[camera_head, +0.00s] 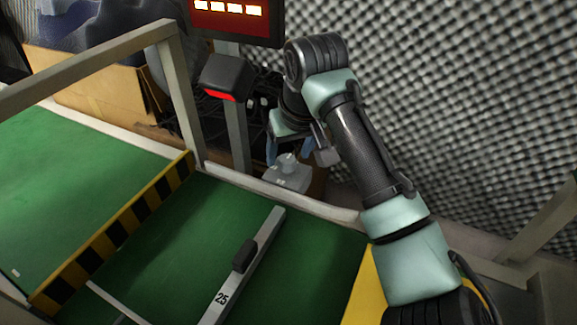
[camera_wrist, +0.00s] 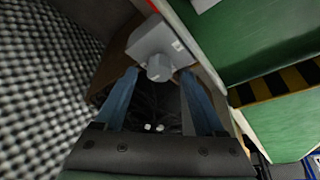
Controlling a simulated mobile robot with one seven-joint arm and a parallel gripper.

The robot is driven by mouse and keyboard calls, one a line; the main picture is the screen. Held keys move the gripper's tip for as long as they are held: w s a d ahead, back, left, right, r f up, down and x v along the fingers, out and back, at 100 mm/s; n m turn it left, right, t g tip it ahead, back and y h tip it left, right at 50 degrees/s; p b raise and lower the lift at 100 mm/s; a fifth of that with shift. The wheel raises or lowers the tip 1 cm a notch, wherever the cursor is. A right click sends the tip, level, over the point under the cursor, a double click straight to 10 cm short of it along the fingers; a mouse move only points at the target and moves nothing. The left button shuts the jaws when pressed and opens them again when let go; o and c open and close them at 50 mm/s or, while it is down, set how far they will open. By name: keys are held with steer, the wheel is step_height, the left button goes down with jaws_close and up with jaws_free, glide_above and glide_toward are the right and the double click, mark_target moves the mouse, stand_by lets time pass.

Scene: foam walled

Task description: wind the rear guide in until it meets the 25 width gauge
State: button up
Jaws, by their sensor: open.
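The grey box with a round knob (camera_head: 288,161) sits at the far edge of the green bed; the knob also shows in the wrist view (camera_wrist: 160,68). My gripper (camera_head: 289,154) is open, its blue fingers pointing at the knob, one at each side in the wrist view (camera_wrist: 160,74). Whether they touch it I cannot tell. A yellow-and-black striped bar (camera_head: 112,235), apparently the rear guide, crosses the bed. The 25 width gauge (camera_head: 262,243), a grey bar with a black block, lies to its right. A wide strip of green shows between them.
A grey rail frame (camera_head: 182,95) stands at the left. A dark box with a red strip (camera_head: 227,77) and a red screen (camera_head: 235,15) are above the bed. A cardboard box (camera_head: 95,85) is behind. Grey foam wall (camera_head: 460,90) fills the right.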

steer(key=shift+x, duration=0.8)
steer(key=shift+w, duration=0.1)
steer(key=shift+c, duration=0.4)
jaws_close()
